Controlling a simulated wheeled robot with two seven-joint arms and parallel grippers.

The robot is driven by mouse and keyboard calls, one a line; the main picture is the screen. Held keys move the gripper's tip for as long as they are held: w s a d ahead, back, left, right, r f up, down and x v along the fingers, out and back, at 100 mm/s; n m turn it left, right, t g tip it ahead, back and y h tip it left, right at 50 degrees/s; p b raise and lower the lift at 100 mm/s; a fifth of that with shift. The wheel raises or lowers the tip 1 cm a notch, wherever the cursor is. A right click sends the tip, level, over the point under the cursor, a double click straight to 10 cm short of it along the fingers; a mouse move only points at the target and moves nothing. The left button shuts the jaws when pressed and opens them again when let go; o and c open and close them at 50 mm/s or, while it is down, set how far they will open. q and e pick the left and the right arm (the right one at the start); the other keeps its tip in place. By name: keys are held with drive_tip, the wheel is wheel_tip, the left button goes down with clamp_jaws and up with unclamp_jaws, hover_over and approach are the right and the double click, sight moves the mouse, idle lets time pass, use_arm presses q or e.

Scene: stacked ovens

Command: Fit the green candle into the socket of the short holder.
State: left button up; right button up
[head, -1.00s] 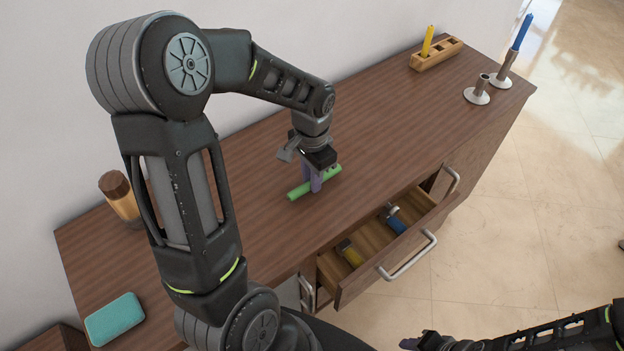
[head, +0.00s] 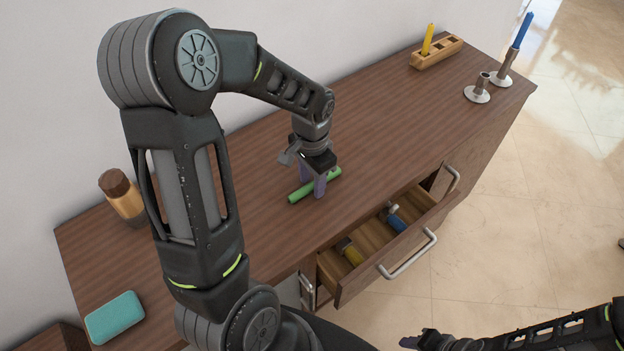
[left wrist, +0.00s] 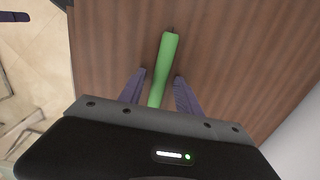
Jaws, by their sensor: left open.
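The green candle (head: 300,192) lies flat on the wooden cabinet top. My left gripper (head: 313,190) is just above it, pointing down. In the left wrist view the green candle (left wrist: 162,75) runs between the two spread purple fingers of the left gripper (left wrist: 160,90), with a gap on each side. The short holder (head: 478,94) is a small metal socket on a round base near the far right edge, and it looks empty. My right gripper (head: 412,342) is at the bottom edge; its jaw state is unclear.
A taller holder (head: 504,70) with a blue candle stands beside the short one. A wooden block (head: 437,54) holds a yellow candle. An open drawer (head: 370,245) juts from the front. A brown jar (head: 122,197) and teal box (head: 115,317) are at left.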

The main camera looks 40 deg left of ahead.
sight(311, 184)
use_arm(q)
wheel_tip(311, 184, up, 8)
drive_tip(key=shift+s+f+b, duration=0.1)
drive_tip(key=shift+s+b, duration=0.05)
drive_tip(key=shift+b, duration=0.25)
idle(0.6)
